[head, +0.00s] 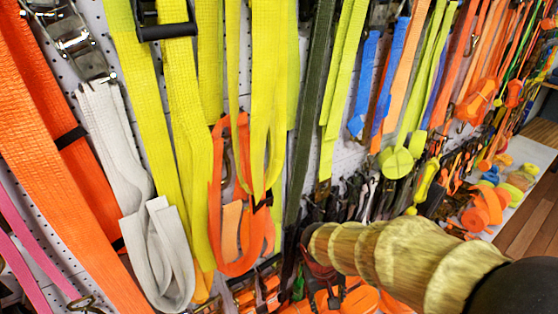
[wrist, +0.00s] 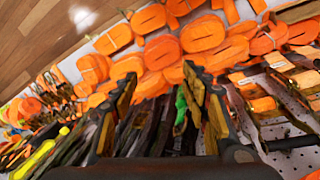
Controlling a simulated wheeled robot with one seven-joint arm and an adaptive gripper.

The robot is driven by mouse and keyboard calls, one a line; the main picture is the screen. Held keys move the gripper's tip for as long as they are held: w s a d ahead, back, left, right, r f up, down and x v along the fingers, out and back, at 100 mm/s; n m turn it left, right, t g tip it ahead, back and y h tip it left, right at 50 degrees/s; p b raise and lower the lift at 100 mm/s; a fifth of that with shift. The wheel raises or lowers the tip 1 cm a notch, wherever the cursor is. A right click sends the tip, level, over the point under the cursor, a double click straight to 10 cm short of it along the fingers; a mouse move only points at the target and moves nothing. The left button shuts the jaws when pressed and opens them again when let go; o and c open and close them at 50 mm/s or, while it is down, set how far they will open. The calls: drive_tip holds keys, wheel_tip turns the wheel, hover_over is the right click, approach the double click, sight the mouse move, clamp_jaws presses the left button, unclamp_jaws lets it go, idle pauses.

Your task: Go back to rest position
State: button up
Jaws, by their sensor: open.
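My gripper (wrist: 160,76) shows in the wrist view with its two dark and yellow fingers spread wide apart. No object is held between them. Orange strap rolls (wrist: 162,52) lie beyond the fingertips, and a small green piece (wrist: 181,106) shows between the fingers. In the head view my arm reaches in from the lower right in front of the strap wall. Whether the fingers touch anything there cannot be told, as the far end of the arm blends into dark straps.
Yellow straps (head: 185,120), orange straps (head: 60,160) and a looped white strap (head: 155,250) hang on the white pegboard wall. A shelf (head: 530,155) with orange rolls (head: 482,210) is at right. Wooden floor (head: 530,225) is clear beyond it.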

drive_tip(key=s+d+r+t+p, duration=0.1)
drive_tip(key=s+r, duration=0.3)
drive_tip(key=r, duration=0.4)
drive_tip(key=s+d+r+m+t+y+p, duration=0.1)
drive_tip(key=s+d+r+t+p, duration=0.1)
drive_tip(key=r, duration=0.7)
drive_tip(key=s+d+r+m+t+y+p, duration=0.1)
drive_tip(key=s+d+r+p, duration=0.1)
drive_tip(key=s+r, duration=0.4)
wheel_tip(320, 180, up, 3)
drive_tip(key=shift+s+d+r+t, duration=0.2)
drive_tip(key=shift+s+d+t, duration=0.1)
drive_tip(key=shift+d+t, duration=0.15)
